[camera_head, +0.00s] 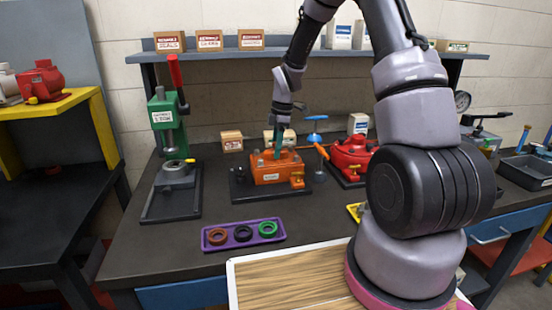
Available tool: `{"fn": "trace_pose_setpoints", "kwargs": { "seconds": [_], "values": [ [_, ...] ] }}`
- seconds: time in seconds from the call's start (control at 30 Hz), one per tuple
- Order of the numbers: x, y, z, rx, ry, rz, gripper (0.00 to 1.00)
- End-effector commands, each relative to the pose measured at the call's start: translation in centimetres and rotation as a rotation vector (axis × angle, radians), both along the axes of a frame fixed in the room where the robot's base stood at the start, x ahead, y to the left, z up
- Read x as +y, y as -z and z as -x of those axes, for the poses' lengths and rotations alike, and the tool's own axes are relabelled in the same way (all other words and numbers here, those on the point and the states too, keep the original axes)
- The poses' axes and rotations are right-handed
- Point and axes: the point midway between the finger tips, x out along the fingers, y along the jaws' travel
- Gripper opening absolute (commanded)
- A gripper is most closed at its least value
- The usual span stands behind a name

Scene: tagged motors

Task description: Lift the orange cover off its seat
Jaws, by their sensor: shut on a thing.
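The orange cover (277,168) is the top of an orange motor-like unit on a dark base plate (245,190), in the middle of the workbench. It appears level and at its seat; I cannot see any gap under it. My gripper (280,142) reaches down from above to the top of the orange cover and is shut on it. The fingertips are small and partly lost against the cover's top. A white label shows on the cover's front.
A green press (168,125) stands to the left. A purple tray (243,235) with three rings lies in front. A red motor (353,155) sits close on the right, with a blue-handled tool (316,130) between. A shelf (220,54) with boxes runs behind. My arm hides part of the right side.

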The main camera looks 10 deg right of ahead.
Motion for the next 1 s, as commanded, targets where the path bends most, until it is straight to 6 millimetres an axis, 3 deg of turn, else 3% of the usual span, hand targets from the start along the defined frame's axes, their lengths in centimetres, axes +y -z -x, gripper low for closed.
{"fn": "trace_pose_setpoints", "kwargs": {
  "seconds": [0.47, 0.8, 1.0],
  "values": [
    [0.0, -1.1, -0.2, -0.006, 0.001, -0.001, 0.00],
    [0.0, -6.9, -0.2, -0.007, 0.002, -0.001, 0.00],
    [0.0, -9.5, -0.1, -0.005, 0.000, -0.001, 0.00]
  ]
}}
